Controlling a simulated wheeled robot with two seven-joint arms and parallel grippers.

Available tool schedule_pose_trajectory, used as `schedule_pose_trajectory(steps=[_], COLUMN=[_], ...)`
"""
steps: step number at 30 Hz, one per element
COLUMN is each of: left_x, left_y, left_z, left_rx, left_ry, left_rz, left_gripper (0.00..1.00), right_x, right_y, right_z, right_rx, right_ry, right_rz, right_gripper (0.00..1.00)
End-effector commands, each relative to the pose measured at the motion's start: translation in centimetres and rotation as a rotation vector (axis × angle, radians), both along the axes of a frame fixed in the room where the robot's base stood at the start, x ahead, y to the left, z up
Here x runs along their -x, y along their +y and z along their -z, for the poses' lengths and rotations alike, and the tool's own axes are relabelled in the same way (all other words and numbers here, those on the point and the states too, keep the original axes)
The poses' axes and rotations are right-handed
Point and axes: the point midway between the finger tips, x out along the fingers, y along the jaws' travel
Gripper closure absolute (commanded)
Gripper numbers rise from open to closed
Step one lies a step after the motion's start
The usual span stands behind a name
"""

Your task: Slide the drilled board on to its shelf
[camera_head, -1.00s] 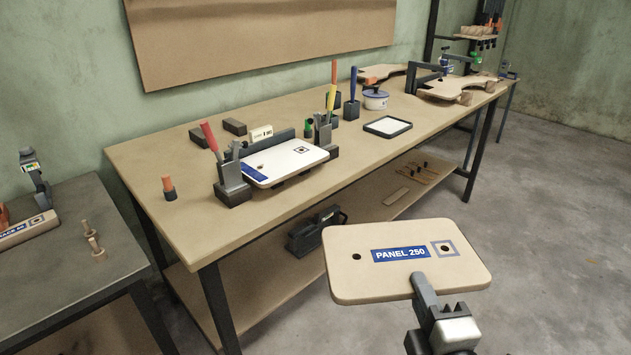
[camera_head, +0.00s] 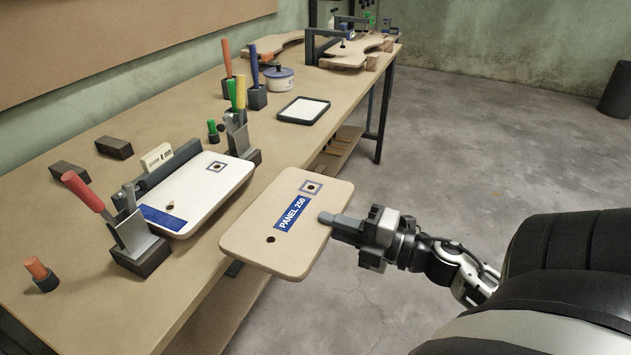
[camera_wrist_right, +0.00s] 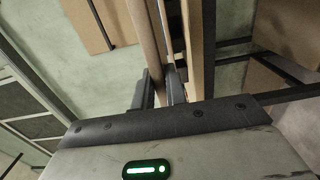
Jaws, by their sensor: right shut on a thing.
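The drilled board (camera_head: 273,243) is a tan rounded panel with a blue "PANEL 250" label, a plain hole at its near end and a hole in a dark square outline at its far end. My right gripper (camera_head: 334,221) is shut on its right edge and holds it roughly flat, beside the bench's front edge. In the right wrist view the board (camera_wrist_right: 148,35) shows edge-on between the fingers (camera_wrist_right: 160,88). A white board-shaped place (camera_head: 207,188) with a matching blue strip, hole and square mark sits on the bench, left of the board. My left gripper is not in view.
A black-rimmed tray (camera_head: 303,110) lies farther back on the bench (camera_head: 75,210).

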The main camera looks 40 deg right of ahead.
Motion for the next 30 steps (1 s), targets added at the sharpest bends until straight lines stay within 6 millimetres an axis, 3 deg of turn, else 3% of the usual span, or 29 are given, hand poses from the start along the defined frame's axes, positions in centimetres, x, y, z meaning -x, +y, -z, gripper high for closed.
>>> schedule_pose_trajectory(steps=[5,17,30], left_x=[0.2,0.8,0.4], left_y=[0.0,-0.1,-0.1], left_z=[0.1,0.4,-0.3], left_rx=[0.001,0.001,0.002], left_ry=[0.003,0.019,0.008], left_rz=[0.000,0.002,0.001], left_gripper=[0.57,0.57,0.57], right_x=[0.3,-3.0,-2.9], right_y=[-0.7,0.7,0.8], right_z=[-0.2,-0.3,-0.2], right_rx=[-0.002,-0.001,-0.002], right_ry=[-0.003,-0.005,-0.003], right_rz=[-0.027,-0.027,-0.025], right_gripper=[1.00,1.00,1.00])
